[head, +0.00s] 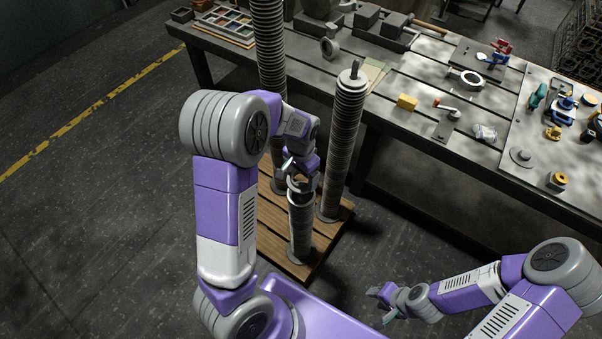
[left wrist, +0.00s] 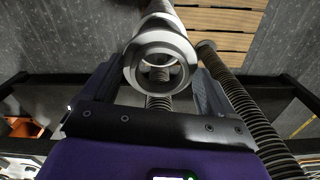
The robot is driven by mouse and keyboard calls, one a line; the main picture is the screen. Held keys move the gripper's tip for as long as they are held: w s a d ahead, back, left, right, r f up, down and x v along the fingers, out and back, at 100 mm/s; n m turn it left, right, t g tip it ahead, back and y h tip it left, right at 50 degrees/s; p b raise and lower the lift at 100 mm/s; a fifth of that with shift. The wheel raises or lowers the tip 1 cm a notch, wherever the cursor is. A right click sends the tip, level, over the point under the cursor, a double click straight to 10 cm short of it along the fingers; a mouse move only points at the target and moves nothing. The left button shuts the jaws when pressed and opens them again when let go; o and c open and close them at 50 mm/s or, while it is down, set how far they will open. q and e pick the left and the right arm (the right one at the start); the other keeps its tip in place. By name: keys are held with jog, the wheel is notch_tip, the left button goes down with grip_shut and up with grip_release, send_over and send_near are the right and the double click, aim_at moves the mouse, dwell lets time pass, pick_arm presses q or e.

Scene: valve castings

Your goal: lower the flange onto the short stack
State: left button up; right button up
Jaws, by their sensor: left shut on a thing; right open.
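The flange is a grey metal ring (left wrist: 160,62) between the two fingers of my left gripper (left wrist: 155,85) in the left wrist view. In the head view my left gripper (head: 299,178) is shut on it, directly over the short stack (head: 301,228). The short stack is a column of grey discs standing on a wooden pallet (head: 332,233). The flange is mostly hidden by the gripper in the head view, and I cannot tell whether it touches the stack's top. My right gripper (head: 380,304) is open and empty at lower right, away from the pallet.
A tall disc stack (head: 346,135) stands close right of the short one. Another tall stack (head: 269,45) rises behind my left arm. A workbench (head: 400,125) with tools, a yellow block (head: 407,102) and castings runs along the back and right. The floor at left is clear.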

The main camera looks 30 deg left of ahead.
aim_at(301, 183)
pick_arm(q)
jog(key=shift+f+b, duration=0.85)
jog(key=shift+f, duration=0.4)
jog(key=shift+f, duration=0.15)
jog(key=shift+f+b, duration=1.5)
jog(key=shift+f, duration=0.5)
jog(key=o, duration=1.2)
jog(key=shift+c, duration=0.2)
jog(key=shift+r+p, duration=1.55)
jog(key=shift+r, duration=2.3)
jog(key=shift+s+f, duration=0.1)
